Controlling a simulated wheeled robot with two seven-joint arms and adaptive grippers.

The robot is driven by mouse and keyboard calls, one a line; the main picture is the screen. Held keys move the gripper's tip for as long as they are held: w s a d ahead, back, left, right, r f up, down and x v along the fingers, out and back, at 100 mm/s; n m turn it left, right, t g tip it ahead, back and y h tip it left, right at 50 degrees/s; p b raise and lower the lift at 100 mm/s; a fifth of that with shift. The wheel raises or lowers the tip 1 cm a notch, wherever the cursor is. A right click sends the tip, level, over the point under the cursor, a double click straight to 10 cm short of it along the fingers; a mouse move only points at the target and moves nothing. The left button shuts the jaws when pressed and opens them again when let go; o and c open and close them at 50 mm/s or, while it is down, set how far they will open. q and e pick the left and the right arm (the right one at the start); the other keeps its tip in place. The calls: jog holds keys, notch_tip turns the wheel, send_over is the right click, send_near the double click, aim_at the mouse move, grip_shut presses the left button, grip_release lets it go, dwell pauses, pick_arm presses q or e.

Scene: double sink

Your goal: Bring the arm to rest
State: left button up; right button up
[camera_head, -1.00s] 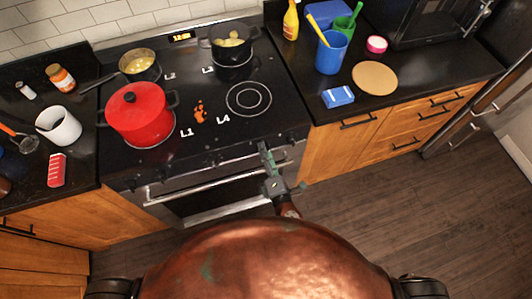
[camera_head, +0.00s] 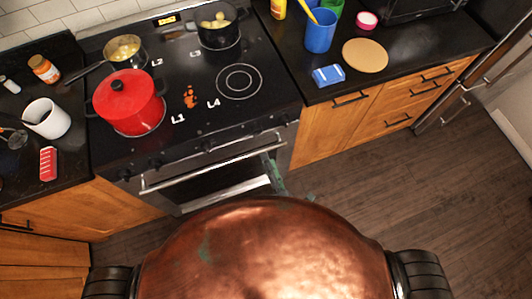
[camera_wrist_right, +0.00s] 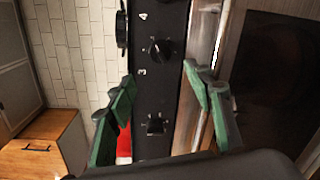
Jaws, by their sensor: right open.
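My right gripper (camera_head: 273,176) is in front of the oven door, near the right end of the oven handle (camera_head: 215,165). Only its green finger part shows there; the rest is hidden behind my copper-coloured body. In the right wrist view, the two green fingers of the gripper (camera_wrist_right: 160,78) stand wide apart with nothing between them. The stove's knob panel (camera_wrist_right: 158,95) lies beyond the fingers. My left gripper is not in view.
On the stove stand a red lidded pot (camera_head: 130,100), a pan (camera_head: 124,50) and a dark pot (camera_head: 218,28) with yellow food. Orange spots (camera_head: 190,96) mark the stovetop. A blue sponge (camera_head: 328,75) lies on the right counter. The floor (camera_head: 400,200) at the right is clear.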

jog(key=shift+s+d, duration=0.1)
jog(key=shift+s, duration=0.1)
dwell(0.5)
jog(key=w+d+f+m+g+h, duration=0.15)
jog(key=d+f, duration=0.25)
jog(key=f, duration=0.6)
jog(key=d+f+m+g+h, duration=0.1)
jog(key=d+f+m+g, duration=0.2)
jog(key=f, duration=0.8)
jog(key=s+d+f+m+g+h, duration=0.1)
jog(key=s+d+f+m+g, duration=0.2)
jog(key=d+f, duration=0.5)
jog(key=s+d+f+m+g+h, duration=0.1)
jog(key=s+d+f+m, duration=0.25)
jog(key=f, duration=0.85)
jog(key=s+d+f+m+g, duration=0.25)
jog(key=s+d+f, duration=0.25)
jog(key=s+f, duration=0.3)
jog(key=s+d+f+m+g, duration=0.2)
jog(key=s+d+f+m, duration=0.2)
jog(key=s+f, duration=0.45)
jog(key=s+d+f+m+g, duration=0.1)
jog(key=s+m, duration=0.2)
jog(key=s, duration=0.6)
jog(key=s+d+f+m+g, duration=0.2)
jog(key=s+m, duration=0.1)
jog(key=s, duration=0.6)
jog(key=shift+s+f, duration=0.25)
jog(key=shift+f, duration=0.05)
